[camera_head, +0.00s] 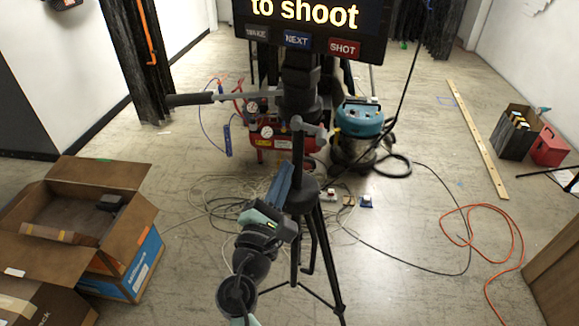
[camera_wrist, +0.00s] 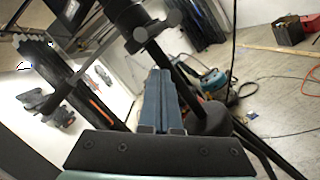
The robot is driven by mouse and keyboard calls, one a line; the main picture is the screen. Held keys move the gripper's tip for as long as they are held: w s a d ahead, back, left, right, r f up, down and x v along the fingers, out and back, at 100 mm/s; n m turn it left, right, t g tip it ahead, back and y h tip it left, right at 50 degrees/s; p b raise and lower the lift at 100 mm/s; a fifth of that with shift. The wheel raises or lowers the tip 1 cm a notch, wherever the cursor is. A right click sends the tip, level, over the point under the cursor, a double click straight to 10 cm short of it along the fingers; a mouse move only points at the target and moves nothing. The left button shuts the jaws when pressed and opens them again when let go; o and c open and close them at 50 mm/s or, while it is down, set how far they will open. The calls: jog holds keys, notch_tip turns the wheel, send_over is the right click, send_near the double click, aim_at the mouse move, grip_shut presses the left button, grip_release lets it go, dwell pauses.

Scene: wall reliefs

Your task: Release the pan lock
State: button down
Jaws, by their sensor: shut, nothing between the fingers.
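A black tripod (camera_head: 305,196) stands in the middle of the head view, carrying a camera head (camera_head: 298,88) and a screen (camera_head: 312,25). A grey lever-like fitting (camera_head: 298,124) sits below the head and looks like the pan lock. In the wrist view, a dark grey fitting with rounded ends (camera_wrist: 150,33) shows above and beyond the fingertips. I cannot tell for certain which part is the lock. My gripper (camera_head: 285,168) is shut and empty, its blue fingers pointing up beside the tripod column. The fingertips (camera_wrist: 159,73) appear apart from the fitting.
A pan handle (camera_head: 190,99) sticks out to the left of the head. A red compressor (camera_head: 280,140) and a teal vacuum (camera_head: 360,122) stand behind the tripod. Cables tangle around its legs. An open cardboard box (camera_head: 145,262) is at left. An orange cord (camera_head: 510,225) lies at right on mostly clear floor.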

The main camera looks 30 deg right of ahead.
jog(key=r+b+v, duration=0.1)
jog(key=v, duration=0.6)
jog(key=shift+s+d+f, duration=0.15)
jog(key=shift+s+f, duration=0.15)
jog(key=shift+s, duration=0.1)
jog(key=shift+w, duration=0.1)
